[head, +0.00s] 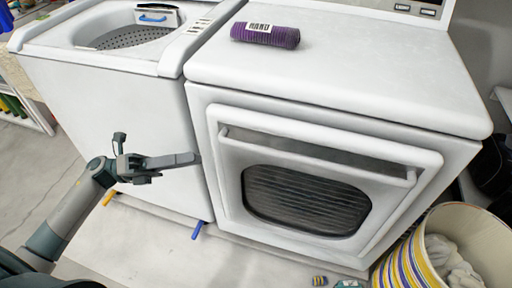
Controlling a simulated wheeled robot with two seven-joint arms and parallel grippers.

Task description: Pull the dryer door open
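The dryer (335,60) is the white machine on the right, with its front facing me. Its square white door (228,185) has a dark ribbed oval window (305,200) and looks shut. A grey bar handle (315,157) runs across the upper part of the door. My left gripper (185,160) is in front of the washer, left of the door and apart from the handle in the picture. Its fingers point right and overlap from this angle, so their opening is unclear. I see nothing held in it. My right gripper is out of view.
A white top-loading washer (105,95) stands left of the dryer. A purple roll (265,34) lies on the dryer top. A striped basket with cloth (415,262) stands at the lower right, close to the dryer's front corner. Small items lie on the floor below the door.

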